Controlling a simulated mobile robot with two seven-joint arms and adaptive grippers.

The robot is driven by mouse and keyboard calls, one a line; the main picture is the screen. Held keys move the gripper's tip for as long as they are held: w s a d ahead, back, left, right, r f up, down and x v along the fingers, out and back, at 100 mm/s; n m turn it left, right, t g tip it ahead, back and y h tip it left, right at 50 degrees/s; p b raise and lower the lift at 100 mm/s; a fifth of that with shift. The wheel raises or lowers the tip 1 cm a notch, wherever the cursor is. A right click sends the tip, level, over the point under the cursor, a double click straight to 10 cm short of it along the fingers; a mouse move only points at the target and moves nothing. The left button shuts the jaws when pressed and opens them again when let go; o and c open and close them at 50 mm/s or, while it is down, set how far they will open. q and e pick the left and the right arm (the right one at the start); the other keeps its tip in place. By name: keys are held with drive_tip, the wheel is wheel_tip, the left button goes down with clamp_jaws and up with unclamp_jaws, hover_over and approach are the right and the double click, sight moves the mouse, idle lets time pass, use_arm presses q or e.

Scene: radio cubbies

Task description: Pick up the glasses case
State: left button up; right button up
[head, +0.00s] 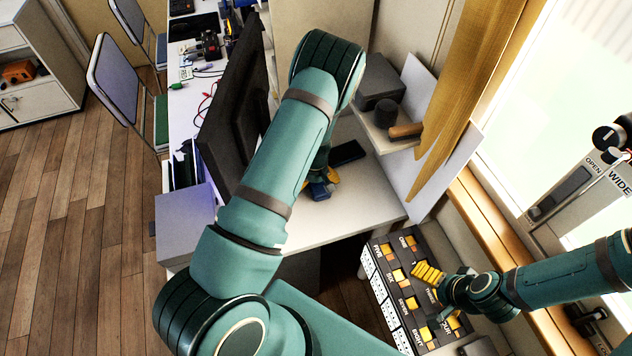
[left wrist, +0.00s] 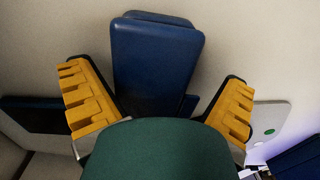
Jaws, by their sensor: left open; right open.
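The glasses case appears to be the dark blue, rounded object (left wrist: 155,62) in the left wrist view. It lies on the pale tabletop between the two yellow fingers of my left gripper (left wrist: 153,85), with gaps on both sides. Its near end is hidden behind the green palm. In the head view, a bit of blue (head: 318,191) shows beside the yellow fingertips, under my left wrist; my left arm hides most of this spot. My left gripper is open. My right gripper (head: 430,274) is at the lower right, above a black panel with labelled yellow parts.
A dark flat object (head: 348,152) lies just behind the case. A black monitor (head: 236,110) stands left of my arm. A shelf (head: 385,138) holds a dark box (head: 378,80) and a wooden-handled tool (head: 405,131). The table's front right is clear.

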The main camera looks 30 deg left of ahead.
use_arm(q)
drive_tip(key=c, duration=1.2)
drive_tip(key=shift+o, duration=0.2)
